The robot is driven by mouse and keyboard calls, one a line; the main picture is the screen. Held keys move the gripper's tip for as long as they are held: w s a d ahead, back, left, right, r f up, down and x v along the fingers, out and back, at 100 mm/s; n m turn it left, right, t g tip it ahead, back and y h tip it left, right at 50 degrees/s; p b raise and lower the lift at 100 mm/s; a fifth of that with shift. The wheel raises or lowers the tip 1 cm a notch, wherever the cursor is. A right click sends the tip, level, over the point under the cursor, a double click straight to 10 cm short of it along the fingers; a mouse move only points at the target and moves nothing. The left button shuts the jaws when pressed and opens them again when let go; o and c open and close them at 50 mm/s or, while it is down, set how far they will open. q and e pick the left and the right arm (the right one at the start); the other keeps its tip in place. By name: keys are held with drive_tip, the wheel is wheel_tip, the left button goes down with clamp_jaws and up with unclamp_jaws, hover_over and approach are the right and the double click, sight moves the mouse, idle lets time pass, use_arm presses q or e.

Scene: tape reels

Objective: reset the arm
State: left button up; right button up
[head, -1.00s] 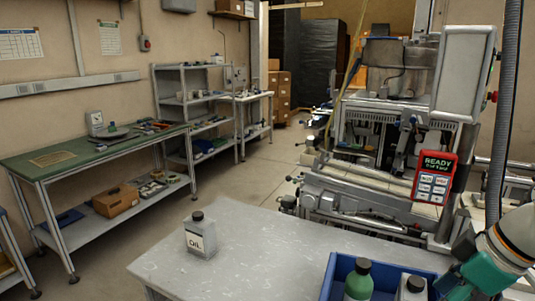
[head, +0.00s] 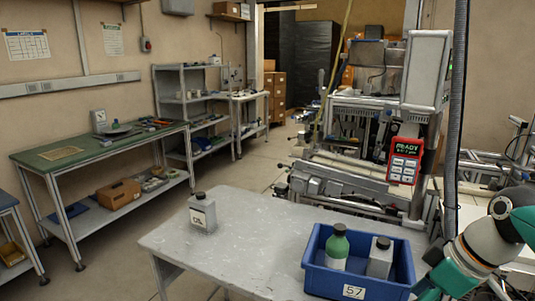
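My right arm comes in from the right edge, with a white link between teal joints, and runs down past the bin's right side. Its gripper lies below the frame and does not show. My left arm and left gripper are not in view. A blue bin (head: 314,278) marked 57 stands on the grey table (head: 250,262). It holds a green bottle (head: 337,248) with a dark cap and a grey, square-sided bottle (head: 380,260).
A large machine (head: 365,160) with a red READY panel (head: 405,160) stands behind the table. A hanging hose (head: 456,110) is near the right arm. A green-topped bench (head: 95,150) and shelves line the left wall. The table between can and bin is clear.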

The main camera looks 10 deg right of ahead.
drive_tip(key=w+a+f+m, duration=0.1)
drive_tip(key=a+f, duration=0.2)
drive_tip(key=f, duration=0.5)
drive_tip(key=w+a+f+m+g, duration=0.1)
drive_tip(key=a+f+m, duration=0.1)
drive_tip(key=f, duration=0.7)
drive_tip(key=w+a+f+m, duration=0.1)
drive_tip(key=w+a+f, duration=0.15)
drive_tip(key=f, duration=0.55)
drive_tip(key=s+a+f+m, duration=0.3)
drive_tip(key=s+a+f, duration=0.2)
drive_tip(key=s+f, duration=0.3)
drive_tip(key=s+a+f+m+g, duration=0.1)
drive_tip(key=s+a+f+m, duration=0.2)
drive_tip(key=s+f, duration=0.5)
wheel_tip(320, 180, down, 4)
drive_tip(key=shift+s+a+r+g+y, duration=0.3)
drive_tip(key=shift+s+a+y, duration=0.1)
drive_tip(key=shift+a, duration=0.5)
